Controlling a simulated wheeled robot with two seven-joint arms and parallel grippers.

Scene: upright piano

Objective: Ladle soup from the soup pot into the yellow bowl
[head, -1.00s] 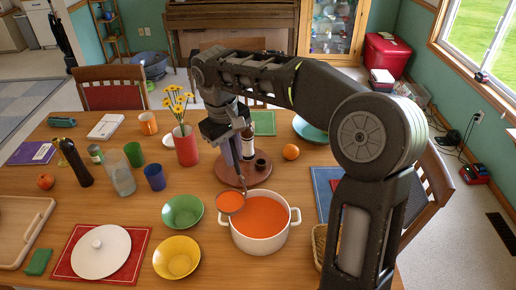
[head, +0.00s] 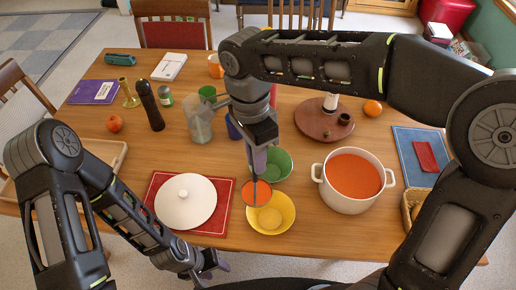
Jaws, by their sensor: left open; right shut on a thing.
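The soup pot (head: 354,180) is white with two handles and holds orange soup, right of centre on the table. The yellow bowl (head: 284,222) stands left of it near the front edge, and its visible inside is yellow. My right gripper (head: 258,165) is shut on the ladle (head: 257,193), whose handle hangs down. The ladle's head holds orange soup and appears above the far left part of the yellow bowl, covering some of it. My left gripper (head: 212,270) is open and empty, low at the table's front edge, left of the bowl.
A green bowl (head: 281,164) stands just behind the yellow bowl. A white lid (head: 186,202) lies on a red mat (head: 222,211) to the left. A round wooden tray (head: 313,124) is behind the pot, and a basket (head: 409,203) stands right of it.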

